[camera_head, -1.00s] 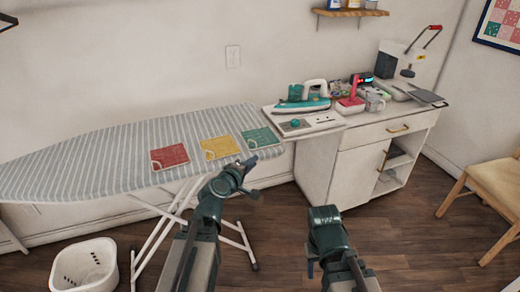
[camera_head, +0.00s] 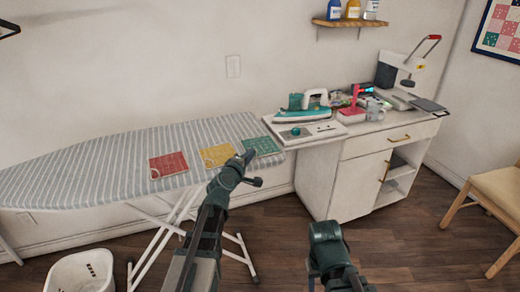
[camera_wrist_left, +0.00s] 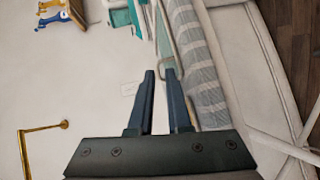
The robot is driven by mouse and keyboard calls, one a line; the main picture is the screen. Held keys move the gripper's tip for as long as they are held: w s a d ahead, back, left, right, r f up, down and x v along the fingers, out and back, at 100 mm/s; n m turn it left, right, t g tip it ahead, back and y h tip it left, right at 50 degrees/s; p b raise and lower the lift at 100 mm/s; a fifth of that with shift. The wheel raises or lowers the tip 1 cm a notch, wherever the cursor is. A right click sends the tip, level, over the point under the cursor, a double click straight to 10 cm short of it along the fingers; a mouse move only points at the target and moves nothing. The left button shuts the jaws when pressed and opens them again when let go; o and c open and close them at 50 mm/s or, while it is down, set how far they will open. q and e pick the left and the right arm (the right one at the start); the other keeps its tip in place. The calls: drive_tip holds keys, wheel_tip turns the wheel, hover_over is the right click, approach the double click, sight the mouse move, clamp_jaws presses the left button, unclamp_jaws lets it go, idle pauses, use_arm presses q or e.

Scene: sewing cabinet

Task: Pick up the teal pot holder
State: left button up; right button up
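The teal pot holder (camera_head: 262,146) lies flat at the right end of the striped ironing board (camera_head: 105,160). A yellow pot holder (camera_head: 216,155) and a red pot holder (camera_head: 168,165) lie to its left. My left gripper (camera_head: 250,157) is just in front of the teal pot holder's lower left corner in the head view; I cannot tell the height gap. In the left wrist view my left gripper (camera_wrist_left: 160,75) has a narrow gap between its fingers, with nothing held. My right gripper (camera_head: 318,272) hangs low before the cabinet; its fingers are unclear.
A teal iron (camera_head: 303,108) stands on the white cabinet (camera_head: 345,180) right of the board. A white basket (camera_head: 80,275) and a chair (camera_head: 490,195) stand on the floor.

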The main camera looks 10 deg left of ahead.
use_arm(q)
drive_tip(key=shift+a+b+x, duration=0.15)
drive_tip(key=shift+x, duration=0.75)
drive_tip(key=shift+a+b+x, duration=0.1)
drive_tip(key=shift+a+x, duration=0.1)
drive_tip(key=shift+x, duration=0.75)
drive_tip(key=shift+a+b+x, duration=0.15)
drive_tip(key=shift+x, duration=0.75)
drive_tip(key=shift+r, duration=0.15)
drive_tip(key=shift+c, duration=0.2)
clamp_jaws()
